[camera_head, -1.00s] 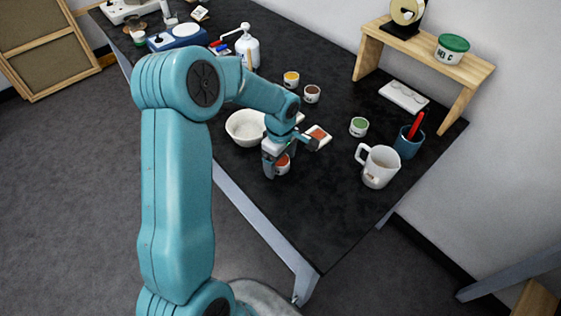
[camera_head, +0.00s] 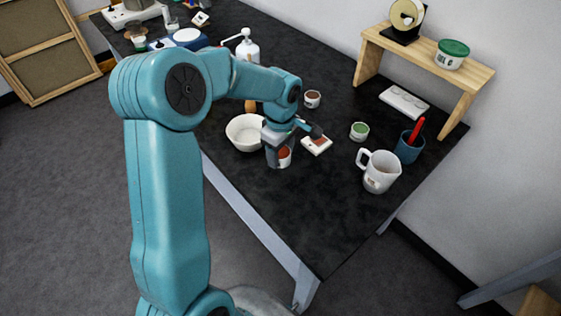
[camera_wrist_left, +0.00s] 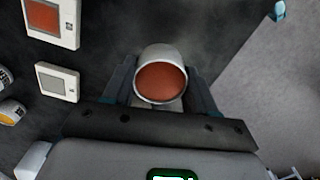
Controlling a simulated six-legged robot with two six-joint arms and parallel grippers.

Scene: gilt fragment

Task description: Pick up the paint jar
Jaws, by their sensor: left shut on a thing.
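The paint jar (camera_head: 285,154), a small white cup with red-brown paint, is held between the fingers of my left gripper (camera_head: 279,158) above the black table near its front edge. In the left wrist view the jar (camera_wrist_left: 161,82) sits between the two dark fingers of the left gripper (camera_wrist_left: 160,92), which are shut on its sides. Its paint surface faces the camera. Part of the jar is hidden by the gripper in the head view. My right gripper is not in view.
A white bowl (camera_head: 245,132) stands just left of the gripper. A white card with a red-brown patch (camera_head: 316,144) lies close at right. A green paint jar (camera_head: 359,131), a white mug (camera_head: 381,172) and a blue cup (camera_head: 408,148) stand farther right. The front right tabletop is clear.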

